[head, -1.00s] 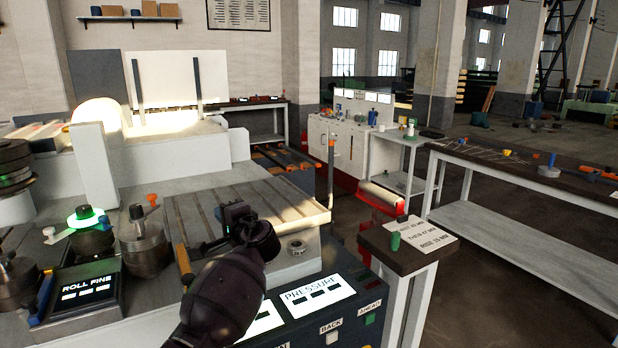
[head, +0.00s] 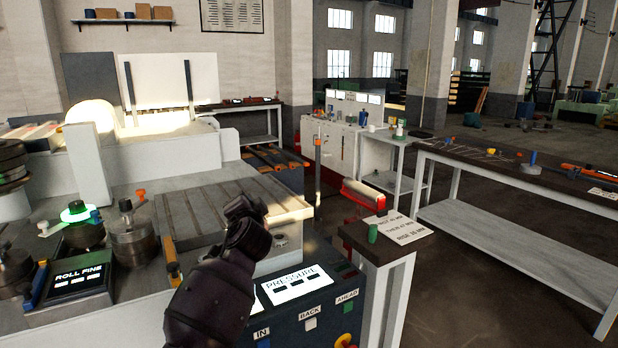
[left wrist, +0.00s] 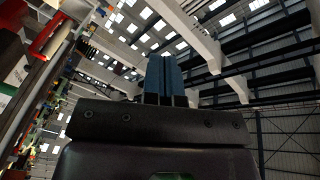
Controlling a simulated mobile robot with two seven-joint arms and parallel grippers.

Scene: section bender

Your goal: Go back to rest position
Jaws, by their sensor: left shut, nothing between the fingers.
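My left gripper (head: 240,207) is raised in front of the machine's slotted table, seen end-on and dark in the head view. Its arm comes up from the bottom of that view. In the left wrist view the fingers (left wrist: 165,79) are blue, pressed together and empty, with the hall roof behind them. They touch nothing there. My right gripper shows in neither view.
A control panel (head: 300,288) with labelled buttons is close below the gripper. A stand (head: 375,241) holds a green piece and a note. A long workbench (head: 500,170) is at right; open floor lies between.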

